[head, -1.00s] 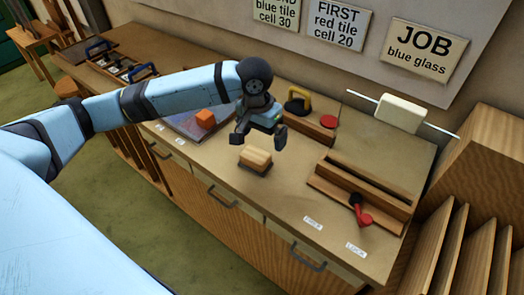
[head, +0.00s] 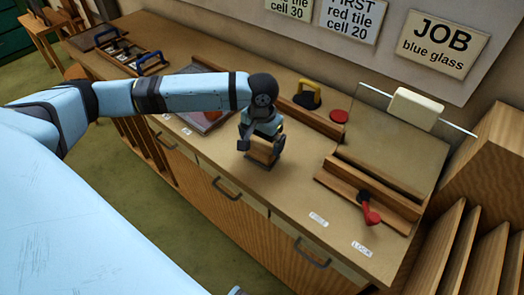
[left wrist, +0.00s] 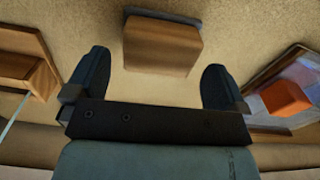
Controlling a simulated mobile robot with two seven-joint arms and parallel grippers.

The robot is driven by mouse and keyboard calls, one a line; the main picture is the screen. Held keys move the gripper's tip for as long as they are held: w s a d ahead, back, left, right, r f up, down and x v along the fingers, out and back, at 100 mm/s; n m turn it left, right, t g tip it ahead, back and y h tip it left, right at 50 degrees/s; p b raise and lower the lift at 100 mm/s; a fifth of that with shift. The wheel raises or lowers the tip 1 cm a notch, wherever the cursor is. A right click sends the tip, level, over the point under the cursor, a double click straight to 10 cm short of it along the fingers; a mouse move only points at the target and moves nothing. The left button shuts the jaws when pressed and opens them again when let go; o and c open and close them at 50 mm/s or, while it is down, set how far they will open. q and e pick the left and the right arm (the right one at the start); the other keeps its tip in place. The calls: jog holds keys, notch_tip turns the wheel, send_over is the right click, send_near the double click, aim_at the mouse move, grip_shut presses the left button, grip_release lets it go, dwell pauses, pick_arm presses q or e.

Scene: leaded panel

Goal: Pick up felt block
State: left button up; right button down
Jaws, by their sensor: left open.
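The felt block, a wooden block with a dark felt layer (head: 262,157), sits on the bench top near its front edge. My left gripper (head: 261,147) is open and low over it, with one finger to each side of the block. In the left wrist view the block (left wrist: 162,46) lies between the tips of the open left gripper (left wrist: 157,65), with visible gaps on both sides. The fingers do not appear to touch it.
A wooden fixture with a red-handled lever (head: 370,213) stands to the right. A yellow-handled tool (head: 307,94) and a red disc (head: 339,116) are behind. A clear pane with a cream block (head: 415,107) stands at the back right. An orange block (left wrist: 287,98) lies on a tray.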

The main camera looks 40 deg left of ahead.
aim_at(262, 146)
pick_arm(q)
notch_tip(262, 146, down, 4)
jog(key=shift+w+a+r, duration=0.1)
jog(key=shift+r, duration=0.15)
jog(key=shift+c, duration=0.2)
jog(key=c, duration=0.8)
jog(key=shift+r, duration=0.2)
notch_tip(262, 146, up, 20)
jog(key=p, duration=0.1)
jog(key=shift+f, duration=0.1)
